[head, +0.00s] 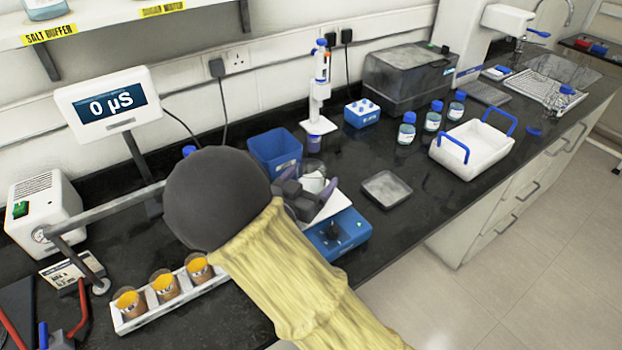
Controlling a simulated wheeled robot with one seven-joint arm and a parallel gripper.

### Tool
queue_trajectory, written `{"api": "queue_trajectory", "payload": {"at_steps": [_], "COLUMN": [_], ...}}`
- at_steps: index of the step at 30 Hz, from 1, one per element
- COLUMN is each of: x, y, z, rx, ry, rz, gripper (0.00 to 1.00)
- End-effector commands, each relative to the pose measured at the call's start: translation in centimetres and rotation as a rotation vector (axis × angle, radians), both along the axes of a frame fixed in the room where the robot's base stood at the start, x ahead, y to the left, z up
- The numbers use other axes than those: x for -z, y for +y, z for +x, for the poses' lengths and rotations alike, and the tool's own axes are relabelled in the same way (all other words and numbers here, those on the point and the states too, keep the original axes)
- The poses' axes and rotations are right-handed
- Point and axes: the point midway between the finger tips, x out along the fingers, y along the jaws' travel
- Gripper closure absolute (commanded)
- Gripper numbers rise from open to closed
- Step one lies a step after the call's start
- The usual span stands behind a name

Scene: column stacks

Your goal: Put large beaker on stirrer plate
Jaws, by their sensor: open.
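The stirrer plate (341,238) has a blue base with a dark knob and a white top, and stands near the front edge of the bench. A clear glass vessel, which looks like the large beaker (314,170), shows just behind my gripper, at the back of the stirrer plate. Its lower part is hidden, so I cannot tell whether it rests on the white top. My gripper (312,187) is open at the beaker, with purple fingers partly in view. My arm's yellow sleeve and dark round joint cover the area to the left.
Three small beakers of orange liquid stand in a white rack (172,303) at front left. A blue container (275,150) and a pipette stand (318,100) are behind the gripper. A grey square dish (386,189) lies to the right. Beyond it is a white tray (471,150).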

Motion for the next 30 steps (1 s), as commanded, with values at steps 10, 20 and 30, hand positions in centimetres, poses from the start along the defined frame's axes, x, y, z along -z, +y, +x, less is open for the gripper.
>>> {"api": "queue_trajectory", "payload": {"at_steps": [10,20,30], "x": [0.2,0.1,0.0], "y": [2.9,5.6,5.9], "z": [-4.8,-9.7,-10.4], "rx": [-0.006,-0.003,-0.001], "ry": [0.002,0.000,0.001], "rz": [0.001,0.001,0.000], "gripper": [0.16,0.16,0.16]}}
